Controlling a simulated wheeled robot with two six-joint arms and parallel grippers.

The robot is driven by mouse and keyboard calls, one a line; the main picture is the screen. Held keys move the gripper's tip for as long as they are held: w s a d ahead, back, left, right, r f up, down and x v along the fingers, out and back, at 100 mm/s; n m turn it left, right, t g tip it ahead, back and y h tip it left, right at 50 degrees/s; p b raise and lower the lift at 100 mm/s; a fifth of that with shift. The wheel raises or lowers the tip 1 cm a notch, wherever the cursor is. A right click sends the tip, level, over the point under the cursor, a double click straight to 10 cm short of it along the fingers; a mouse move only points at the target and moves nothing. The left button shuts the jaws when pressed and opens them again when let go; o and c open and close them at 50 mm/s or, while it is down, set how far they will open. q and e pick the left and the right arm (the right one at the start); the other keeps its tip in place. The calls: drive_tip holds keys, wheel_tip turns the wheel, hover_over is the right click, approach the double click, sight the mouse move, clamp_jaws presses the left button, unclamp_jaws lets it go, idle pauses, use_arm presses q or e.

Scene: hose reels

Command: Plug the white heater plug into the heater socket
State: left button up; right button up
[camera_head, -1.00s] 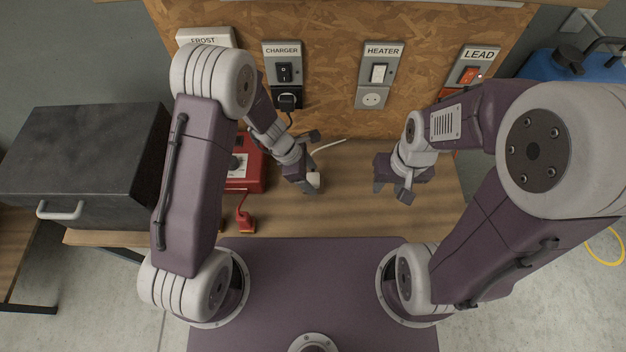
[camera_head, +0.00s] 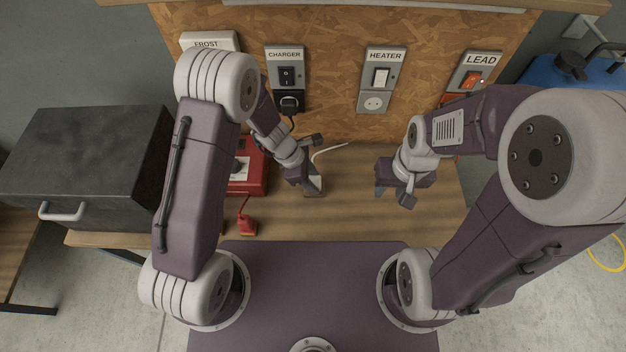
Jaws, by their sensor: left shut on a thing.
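The heater socket (camera_head: 374,101) is a pale round-faced outlet under a white switch on the panel labelled HEATER, on the chipboard wall. Nothing is plugged into it. My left gripper (camera_head: 314,189) is over the bench, below and left of that socket, shut on the white plug (camera_head: 315,183). The plug is small and partly hidden by the fingers. Its white cable (camera_head: 328,149) curves up and right behind the gripper. My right gripper (camera_head: 393,193) is empty over the bench, to the right of the left one, with its fingers apart.
The charger socket (camera_head: 291,101) to the left holds a black plug. The LEAD panel (camera_head: 471,75) has a red switch. A red box (camera_head: 251,174) and a red plug (camera_head: 246,226) lie left of my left gripper. Bare bench (camera_head: 350,205) lies between the grippers.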

use_arm(q)
drive_tip(key=r, duration=0.4)
drive_tip(key=shift+s+d+p, duration=0.3)
drive_tip(key=s+d+r, duration=0.6)
drive_tip(key=s, duration=0.3)
drive_tip(key=shift+r, duration=0.2)
drive_tip(key=shift+a, duration=0.1)
